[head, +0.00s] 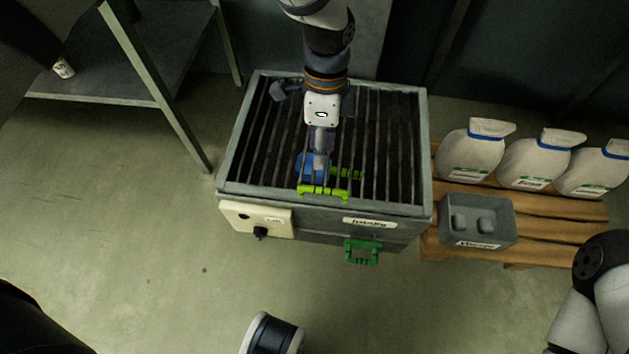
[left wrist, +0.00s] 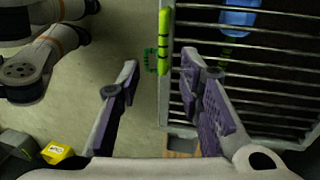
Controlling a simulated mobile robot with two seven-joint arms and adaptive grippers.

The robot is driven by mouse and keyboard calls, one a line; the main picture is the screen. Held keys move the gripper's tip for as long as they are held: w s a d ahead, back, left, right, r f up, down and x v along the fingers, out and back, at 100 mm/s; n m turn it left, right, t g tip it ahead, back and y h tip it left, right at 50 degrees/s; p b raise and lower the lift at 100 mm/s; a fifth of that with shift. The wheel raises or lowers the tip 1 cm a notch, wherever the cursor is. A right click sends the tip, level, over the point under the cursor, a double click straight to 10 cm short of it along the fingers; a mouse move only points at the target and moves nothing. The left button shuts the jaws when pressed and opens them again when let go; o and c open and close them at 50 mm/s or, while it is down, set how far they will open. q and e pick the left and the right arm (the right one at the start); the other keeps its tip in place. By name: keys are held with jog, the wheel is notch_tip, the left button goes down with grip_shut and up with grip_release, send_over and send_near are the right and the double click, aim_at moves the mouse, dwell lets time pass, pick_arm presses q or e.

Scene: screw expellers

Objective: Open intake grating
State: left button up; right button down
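The intake grating of dark parallel bars (head: 385,150) lies flat on top of a grey metal machine. A yellow-green handle (head: 323,191) sits at its front edge; it also shows in the left wrist view (left wrist: 164,42). My left gripper (head: 321,150) is above the front of the grating, pointing down. In the left wrist view my left gripper (left wrist: 160,62) is open and empty, with the handle appearing between its fingertips, nearer the right finger. Contact cannot be told. A blue part (left wrist: 238,17) lies under the bars. My right gripper is not in view.
A green handle (head: 361,252) and a control box with a black knob (head: 260,233) are on the machine's front. A pallet (head: 590,207) with white jugs (head: 470,155) and a grey bin (head: 480,220) stands right. A metal table (head: 150,85) stands left. The front floor is mostly clear.

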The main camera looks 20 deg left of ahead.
aim_at(320, 188)
pick_arm(q)
jog(key=x, duration=0.3)
jog(key=b+x, duration=0.1)
jog(key=x, duration=0.3)
jog(key=b+x, duration=0.1)
jog(key=x, duration=0.3)
jog(key=shift+w+f, duration=0.1)
jog(key=shift+w, duration=0.2)
grip_shut()
